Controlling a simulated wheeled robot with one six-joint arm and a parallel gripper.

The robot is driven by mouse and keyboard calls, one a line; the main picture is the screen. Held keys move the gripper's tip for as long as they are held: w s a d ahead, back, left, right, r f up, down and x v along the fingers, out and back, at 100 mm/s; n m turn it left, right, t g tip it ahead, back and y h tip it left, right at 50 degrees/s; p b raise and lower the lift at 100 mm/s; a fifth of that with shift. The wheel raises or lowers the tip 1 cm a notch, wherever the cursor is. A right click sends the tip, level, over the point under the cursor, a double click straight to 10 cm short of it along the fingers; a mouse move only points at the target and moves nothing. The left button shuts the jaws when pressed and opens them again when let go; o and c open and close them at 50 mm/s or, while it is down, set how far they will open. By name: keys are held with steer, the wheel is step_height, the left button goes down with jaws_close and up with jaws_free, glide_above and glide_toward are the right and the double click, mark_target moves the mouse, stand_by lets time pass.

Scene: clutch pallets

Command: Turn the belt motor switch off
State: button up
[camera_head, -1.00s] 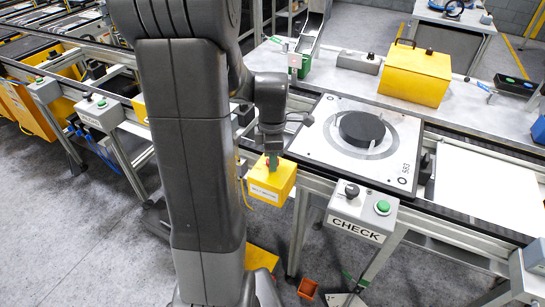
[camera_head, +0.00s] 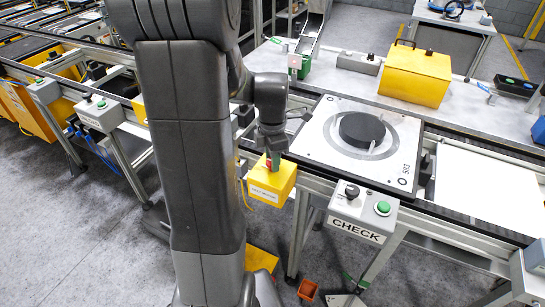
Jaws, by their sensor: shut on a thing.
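The belt motor switch is a yellow box (camera_head: 272,183) with a white label on its front, mounted at the front edge of the conveyor. A small red part (camera_head: 268,163) shows on its top. Which way the knob is turned cannot be told.
A white pallet (camera_head: 325,150) with a black disc (camera_head: 362,130) lies on the conveyor right of my gripper. A grey CHECK box (camera_head: 362,212) with a black knob and green button stands at the front. A yellow case (camera_head: 415,75) sits behind.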

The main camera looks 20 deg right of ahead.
steer(key=o, duration=1)
step_height(320, 180, up, 14)
step_height(320, 180, down, 14)
stand_by(0.8)
